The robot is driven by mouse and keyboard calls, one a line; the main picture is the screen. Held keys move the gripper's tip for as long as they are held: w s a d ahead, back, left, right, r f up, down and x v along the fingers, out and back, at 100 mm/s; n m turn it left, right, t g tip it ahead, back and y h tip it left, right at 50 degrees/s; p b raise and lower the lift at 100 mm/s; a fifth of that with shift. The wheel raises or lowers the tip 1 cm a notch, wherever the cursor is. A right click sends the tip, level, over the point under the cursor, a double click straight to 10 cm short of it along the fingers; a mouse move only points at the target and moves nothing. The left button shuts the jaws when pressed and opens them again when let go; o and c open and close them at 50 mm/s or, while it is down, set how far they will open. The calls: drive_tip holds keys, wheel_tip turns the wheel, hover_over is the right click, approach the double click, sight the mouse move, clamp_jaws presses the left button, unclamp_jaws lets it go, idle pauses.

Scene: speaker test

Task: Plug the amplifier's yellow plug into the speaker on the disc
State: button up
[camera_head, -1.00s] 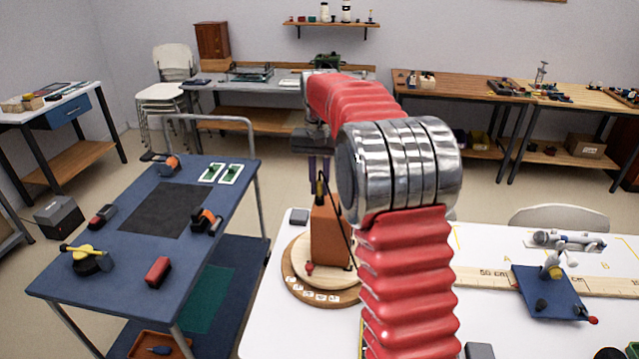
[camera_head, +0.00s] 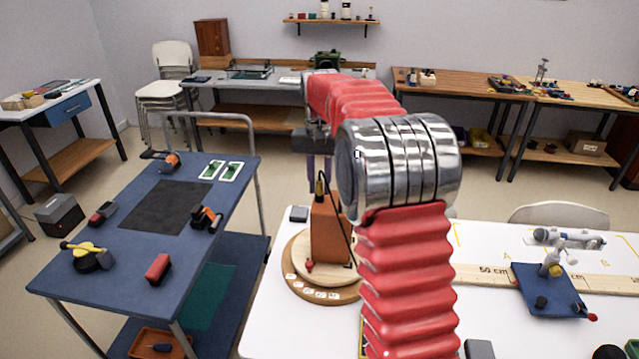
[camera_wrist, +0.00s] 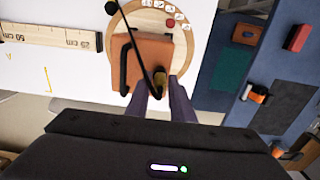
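The speaker (camera_head: 328,238) is an orange-brown box standing on the round wooden disc (camera_head: 340,292). The yellow plug (camera_head: 320,186) stands upright at the top of the speaker, with a black cable running down from it; how deep it sits I cannot tell. My gripper (camera_head: 319,182) is above the speaker, its two purple fingers apart on either side of the plug. In the wrist view the fingers (camera_wrist: 163,88) are spread, with the plug (camera_wrist: 158,80) between them and the speaker (camera_wrist: 150,58) beyond. My arm hides part of the disc and the cable's far end.
The white table (camera_head: 275,325) carries a wooden ruler (camera_head: 493,277) and a blue stand (camera_head: 546,290) to the right. A blue cart (camera_head: 125,250) with several tools stands to the left. A small dark box (camera_head: 299,214) lies behind the disc.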

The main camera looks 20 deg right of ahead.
drive_tip(key=o, duration=0.3)
drive_tip(key=shift+o, duration=0.2)
drive_tip(key=shift+r, duration=0.1)
wheel_tip(320, 180, up, 14)
drive_tip(key=shift+f, duration=0.25)
idle(0.4)
drive_tip(key=shift+w, duration=0.1)
